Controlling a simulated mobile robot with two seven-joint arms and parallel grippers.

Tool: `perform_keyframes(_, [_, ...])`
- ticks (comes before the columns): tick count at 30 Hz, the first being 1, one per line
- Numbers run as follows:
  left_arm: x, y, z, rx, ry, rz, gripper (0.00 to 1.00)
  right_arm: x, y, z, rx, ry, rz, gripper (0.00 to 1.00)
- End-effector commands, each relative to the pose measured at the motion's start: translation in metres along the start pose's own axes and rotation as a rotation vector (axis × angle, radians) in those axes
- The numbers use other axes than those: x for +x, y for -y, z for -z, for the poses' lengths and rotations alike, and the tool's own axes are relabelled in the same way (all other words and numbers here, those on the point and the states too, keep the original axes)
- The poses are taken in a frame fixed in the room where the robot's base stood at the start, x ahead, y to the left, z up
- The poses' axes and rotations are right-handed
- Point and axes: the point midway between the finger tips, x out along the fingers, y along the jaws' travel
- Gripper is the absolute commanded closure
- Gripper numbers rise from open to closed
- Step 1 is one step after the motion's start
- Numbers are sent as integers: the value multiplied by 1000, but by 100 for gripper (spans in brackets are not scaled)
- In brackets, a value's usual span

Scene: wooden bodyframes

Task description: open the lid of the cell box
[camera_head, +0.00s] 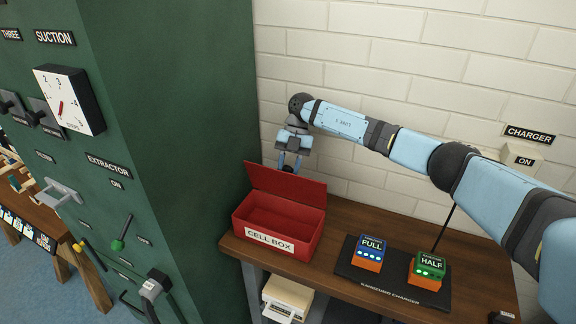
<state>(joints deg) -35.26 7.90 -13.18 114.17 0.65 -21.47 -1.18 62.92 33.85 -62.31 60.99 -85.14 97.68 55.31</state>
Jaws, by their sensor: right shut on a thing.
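The red cell box (298,249) stands on the wooden bench against the brick wall, with a white "CELL BOX" label on its front. Its lid (287,187) is raised and tilts up along the back of the box. The inside of the box shows and looks empty. My right gripper (289,168) is at the top edge of the lid and shut on it, with its arm reaching in from the right above the bench. The lid hides the ends of its fingertips. My left gripper is not in view.
A tall green panel (190,90) with knobs and levers stands close to the left of the box. To the right, a charger mat (392,285) holds a blue "FULL" cell (371,250) and a green "HALF" cell (428,268). A cream device (287,298) sits below the bench top.

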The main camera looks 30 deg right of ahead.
Motion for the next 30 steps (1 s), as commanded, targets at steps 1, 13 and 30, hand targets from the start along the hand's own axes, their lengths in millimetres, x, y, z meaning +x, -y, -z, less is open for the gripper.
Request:
perform_keyframes(1, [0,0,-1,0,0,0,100,5,7,-4,12,0,11,100])
perform_keyframes(13, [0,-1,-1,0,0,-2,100,3,3,-2,5,-1,6,42])
perform_keyframes(30, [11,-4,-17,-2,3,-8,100,-87,-14,48,3,1,3,42])
